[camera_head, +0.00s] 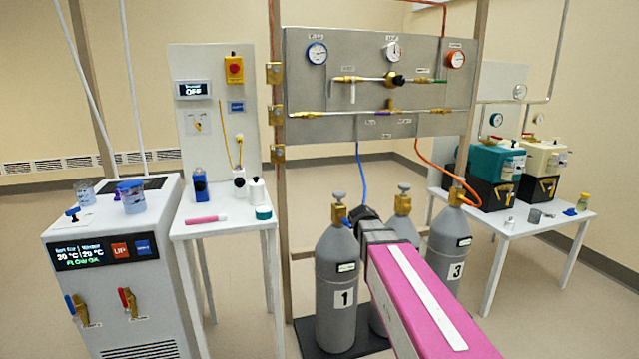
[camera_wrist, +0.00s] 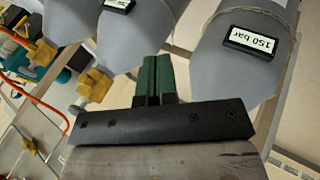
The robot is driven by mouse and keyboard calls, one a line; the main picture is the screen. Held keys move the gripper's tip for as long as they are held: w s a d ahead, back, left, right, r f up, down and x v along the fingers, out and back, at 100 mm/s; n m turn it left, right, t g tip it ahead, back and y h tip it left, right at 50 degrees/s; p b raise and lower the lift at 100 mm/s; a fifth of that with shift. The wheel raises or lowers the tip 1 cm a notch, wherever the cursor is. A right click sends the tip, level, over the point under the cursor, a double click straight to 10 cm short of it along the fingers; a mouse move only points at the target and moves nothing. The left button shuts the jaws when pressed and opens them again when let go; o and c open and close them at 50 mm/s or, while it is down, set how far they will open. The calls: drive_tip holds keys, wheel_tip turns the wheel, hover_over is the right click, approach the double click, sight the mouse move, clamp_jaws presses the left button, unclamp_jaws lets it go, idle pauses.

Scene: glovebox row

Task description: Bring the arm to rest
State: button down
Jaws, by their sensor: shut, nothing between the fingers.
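My gripper shows in the wrist view (camera_wrist: 155,75) with its two green fingers together and nothing between them. In the head view my pink arm reaches forward from the lower right, and its dark end is in front of the grey gas cylinders. Cylinder 1 (camera_head: 337,285) stands just left of the arm and cylinder 3 (camera_head: 450,245) to its right. Another cylinder (camera_head: 403,224) is partly hidden behind the arm. In the wrist view the cylinders, one with a 150 bar label (camera_wrist: 250,42), lie beyond the fingers. The fingertips are hidden in the head view.
A gas panel (camera_head: 375,85) with gauges rises behind the cylinders. A blue hose (camera_head: 361,180) and an orange hose (camera_head: 436,165) hang from it. A chiller (camera_head: 120,270) and a small white table (camera_head: 225,222) stand left. A table with pumps (camera_head: 515,225) stands right.

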drive_tip(key=s+f+m+g+y, duration=0.2)
drive_tip(key=s+f, duration=0.5)
drive_tip(key=s, duration=0.3)
drive_tip(key=s+a+f+m+g+y, duration=0.1)
drive_tip(key=s+f+m+g+y, duration=0.1)
drive_tip(key=s+f, duration=0.5)
drive_tip(key=s+g+y, duration=0.1)
drive_tip(key=s, duration=0.2)
drive_tip(key=shift+s+a, duration=0.15)
drive_tip(key=shift+a, duration=0.1)
